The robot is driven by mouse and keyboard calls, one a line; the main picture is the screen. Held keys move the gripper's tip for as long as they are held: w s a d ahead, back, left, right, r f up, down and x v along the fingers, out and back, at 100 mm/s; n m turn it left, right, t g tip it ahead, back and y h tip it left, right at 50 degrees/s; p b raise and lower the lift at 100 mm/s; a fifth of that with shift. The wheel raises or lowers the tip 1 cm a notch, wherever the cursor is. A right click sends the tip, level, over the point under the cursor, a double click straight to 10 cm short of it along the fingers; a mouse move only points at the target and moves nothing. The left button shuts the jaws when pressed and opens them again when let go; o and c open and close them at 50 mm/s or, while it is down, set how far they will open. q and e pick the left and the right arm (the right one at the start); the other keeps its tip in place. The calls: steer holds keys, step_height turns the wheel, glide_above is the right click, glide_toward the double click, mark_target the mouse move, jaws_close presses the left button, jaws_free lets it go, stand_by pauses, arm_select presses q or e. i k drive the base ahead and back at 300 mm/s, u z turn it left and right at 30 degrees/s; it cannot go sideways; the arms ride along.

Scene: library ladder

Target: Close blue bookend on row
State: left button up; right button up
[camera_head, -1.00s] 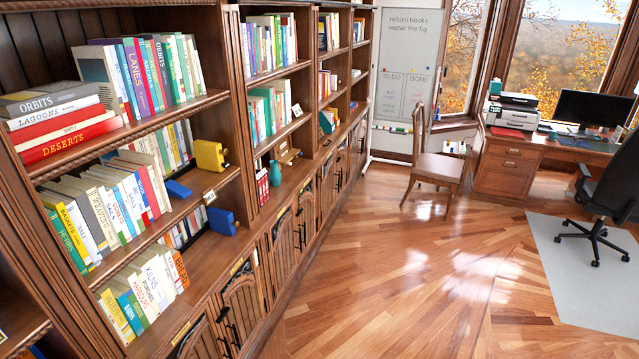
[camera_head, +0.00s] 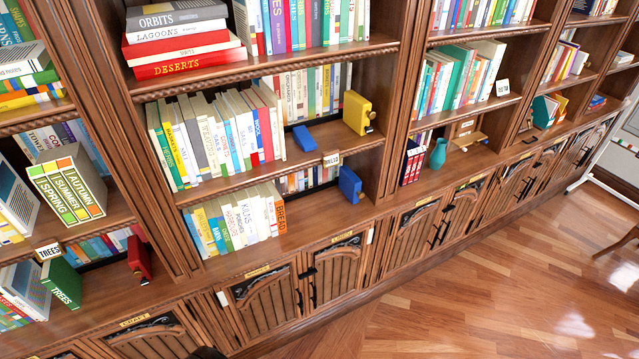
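Two blue bookend-like pieces show. One blue piece (camera_head: 304,137) lies low on the middle shelf, a little right of the end of a book row (camera_head: 215,135). The other, an upright blue bookend (camera_head: 350,184), stands on the shelf below. A clear gap separates it from the orange book (camera_head: 279,213) at the right end of the lower front row (camera_head: 235,222). I cannot tell which blue piece the task means. Neither gripper is in view.
A yellow block-like piece (camera_head: 357,112) stands at the middle shelf's right end. A small label (camera_head: 332,159) is on that shelf's front edge. A teal vase (camera_head: 438,153) stands in the bay to the right. Cabinet doors line the base; open wooden floor (camera_head: 450,300) lies at the right.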

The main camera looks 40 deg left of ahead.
mark_target(349, 184)
steer(key=u, duration=0.9)
steer(key=i, duration=0.9)
steer(key=u, duration=0.75)
